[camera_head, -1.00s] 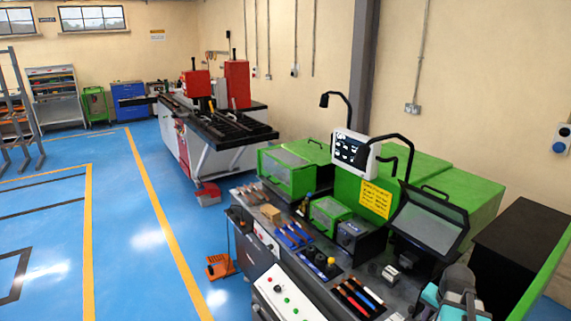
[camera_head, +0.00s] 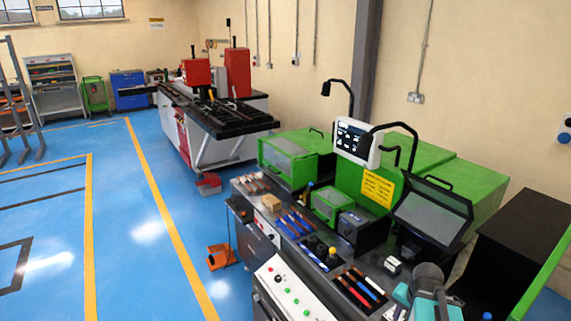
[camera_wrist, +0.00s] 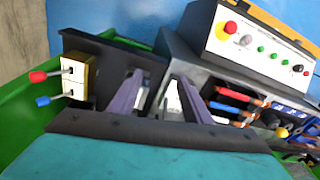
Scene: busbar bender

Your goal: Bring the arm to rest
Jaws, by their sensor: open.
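My arm shows at the lower right of the head view as grey and teal links (camera_head: 425,285), over the right end of the workbench (camera_head: 373,262). My gripper (camera_wrist: 160,98) shows in the wrist view with its two grey-purple fingers apart. Nothing is clearly held between them. Part of a small whitish thing shows behind the fingers, too blurred to name. The fingertips are not clear in the head view. The green bending machine (camera_head: 345,190) stands behind the bench with its grey-windowed guard raised.
A control panel (camera_head: 290,293) with buttons is at the bench front; it also shows in the wrist view (camera_wrist: 260,40). Red and blue-handled tools (camera_head: 360,290) lie near my arm. A black cabinet (camera_head: 520,240) stands at the right. Blue floor at the left is open.

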